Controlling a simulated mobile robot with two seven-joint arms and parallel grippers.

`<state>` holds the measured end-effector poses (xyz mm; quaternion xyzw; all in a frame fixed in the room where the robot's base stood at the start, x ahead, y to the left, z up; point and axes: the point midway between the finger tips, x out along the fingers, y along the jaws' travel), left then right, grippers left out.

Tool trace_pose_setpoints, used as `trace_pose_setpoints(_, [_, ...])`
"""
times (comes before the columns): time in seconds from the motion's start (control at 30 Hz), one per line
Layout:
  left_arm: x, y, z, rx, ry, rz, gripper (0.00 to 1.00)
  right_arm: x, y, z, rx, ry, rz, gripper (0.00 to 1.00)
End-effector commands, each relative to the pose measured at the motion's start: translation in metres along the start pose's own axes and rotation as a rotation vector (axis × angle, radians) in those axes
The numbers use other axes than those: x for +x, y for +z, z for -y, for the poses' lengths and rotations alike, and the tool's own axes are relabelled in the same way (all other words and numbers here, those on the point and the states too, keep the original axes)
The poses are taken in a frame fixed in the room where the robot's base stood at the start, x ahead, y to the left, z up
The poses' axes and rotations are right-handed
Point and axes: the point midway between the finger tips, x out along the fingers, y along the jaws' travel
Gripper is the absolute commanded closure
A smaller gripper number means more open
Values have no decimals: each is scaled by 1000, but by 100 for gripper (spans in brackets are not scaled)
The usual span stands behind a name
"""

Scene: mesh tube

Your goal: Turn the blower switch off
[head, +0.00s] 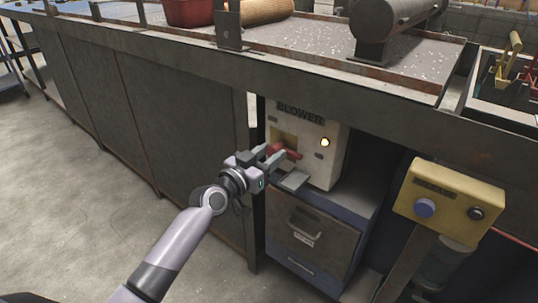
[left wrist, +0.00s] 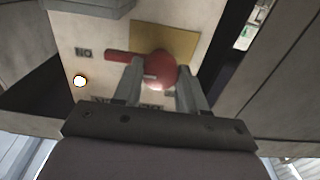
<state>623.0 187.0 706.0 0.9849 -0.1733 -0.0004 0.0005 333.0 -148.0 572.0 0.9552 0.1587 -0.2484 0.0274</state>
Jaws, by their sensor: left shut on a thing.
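The cream blower box (head: 328,170), marked BLOWER, stands under the bench on a drawer cabinet. Its red switch (head: 292,153) has a round hub and a lever, and the lever points right in the head view. In the left wrist view the red switch (left wrist: 160,66) sits on a yellow plate (left wrist: 178,40), with its lever reaching left toward a small dark label (left wrist: 83,52). The lamp (head: 324,142) on the box glows. My left gripper (head: 275,160) is at the box, its fingers on either side of the hub, shut on it. My right gripper is not in view.
A yellow control box (head: 450,196) with a blue button stands on a post at the right. The bench edge (head: 330,77) overhangs the blower box. The drawer cabinet (head: 310,235) is below it. Open concrete floor (head: 90,190) lies at the left.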

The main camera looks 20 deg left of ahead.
Motion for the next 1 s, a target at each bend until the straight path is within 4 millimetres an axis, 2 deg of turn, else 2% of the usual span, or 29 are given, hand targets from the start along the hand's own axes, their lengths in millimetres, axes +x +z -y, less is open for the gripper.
trace_pose_setpoints(0.37, [0,-1,0,-117,0,0,89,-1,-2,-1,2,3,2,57])
trace_pose_setpoints(1.0, [0,-1,1,-699,0,-1,89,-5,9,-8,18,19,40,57])
